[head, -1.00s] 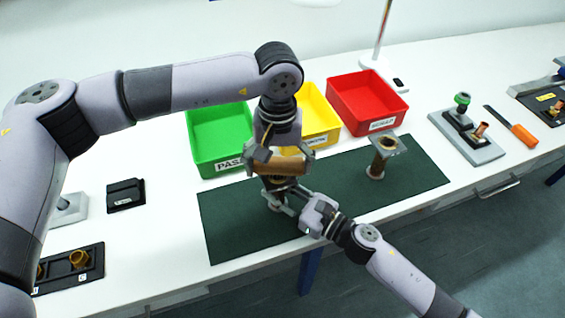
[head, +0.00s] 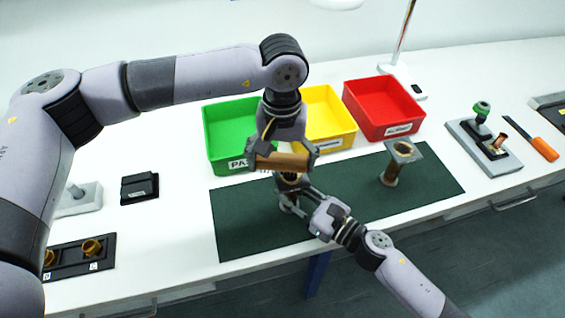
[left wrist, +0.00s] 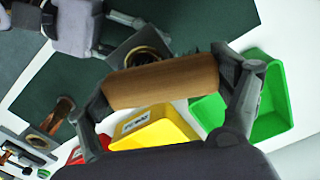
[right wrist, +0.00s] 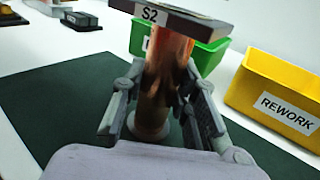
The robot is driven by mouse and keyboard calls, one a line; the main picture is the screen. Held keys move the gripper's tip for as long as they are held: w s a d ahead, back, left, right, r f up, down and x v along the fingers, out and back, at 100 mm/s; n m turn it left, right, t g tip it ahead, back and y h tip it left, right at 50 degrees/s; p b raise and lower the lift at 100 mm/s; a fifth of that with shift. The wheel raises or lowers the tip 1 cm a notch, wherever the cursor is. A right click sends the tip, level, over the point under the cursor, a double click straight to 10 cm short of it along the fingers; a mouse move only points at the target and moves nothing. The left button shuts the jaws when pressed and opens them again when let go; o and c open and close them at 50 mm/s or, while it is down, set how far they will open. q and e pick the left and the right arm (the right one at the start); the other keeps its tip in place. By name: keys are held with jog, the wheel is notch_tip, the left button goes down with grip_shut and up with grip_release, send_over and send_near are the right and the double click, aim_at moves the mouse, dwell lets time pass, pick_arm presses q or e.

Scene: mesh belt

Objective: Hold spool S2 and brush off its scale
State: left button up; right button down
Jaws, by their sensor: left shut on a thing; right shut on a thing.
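Spool S2 (right wrist: 160,85) is a copper tube with a dark square top flange marked S2, upright on the green mat. My right gripper (right wrist: 160,120) is shut around its tube, below the flange. In the head view the right gripper (head: 298,200) reaches it from the lower right. My left gripper (head: 282,155) is shut on the wooden-backed brush (head: 282,162), held level just over the spool's top. In the left wrist view the brush (left wrist: 160,82) partly covers the flange (left wrist: 135,50) and its round opening. Bristle contact is hard to make out.
A second spool (head: 391,172) stands on the mat (head: 240,225) to the right. Green (head: 222,160), yellow (head: 345,145) and red (head: 405,130) bins line the back. A stand (head: 490,150) and an orange-handled tool (head: 543,148) lie farther right.

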pick_arm(q)
jog(key=shift+r, duration=2.85)
pick_arm(e)
jog(key=c, duration=1.2)
grip_release()
jog(key=shift+d, duration=0.1)
jog(key=v, duration=1.1)
jog(key=shift+s+d, duration=0.3)
